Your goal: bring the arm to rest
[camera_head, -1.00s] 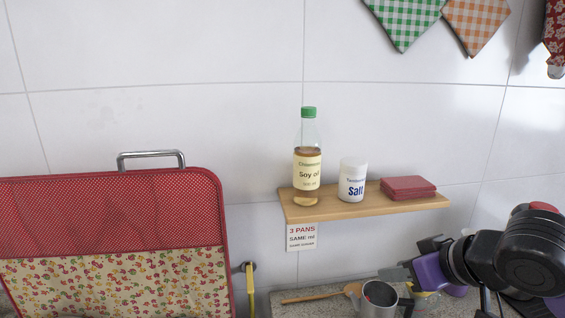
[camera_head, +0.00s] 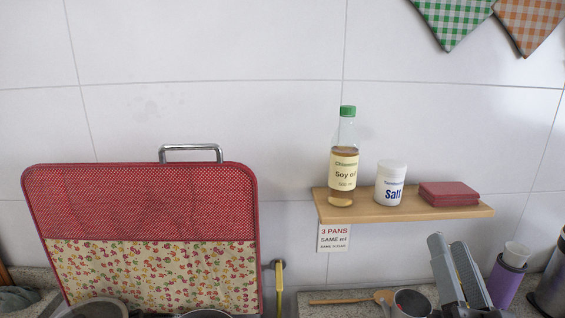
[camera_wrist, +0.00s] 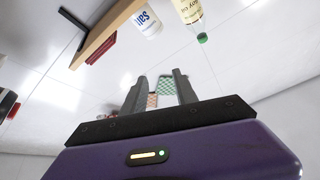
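My gripper (camera_head: 455,238) shows at the lower right in the head view, its two grey fingers pointing up, below the right part of the shelf. In the wrist view the gripper (camera_wrist: 160,76) has a purple body, a black crossbar and two grey fingers standing apart. The gap between them is empty, with only the distant checked cloths showing through it. The gripper is open and appears to touch nothing. The rest of my arm is out of view.
A red patterned panel (camera_head: 150,205) stands left.

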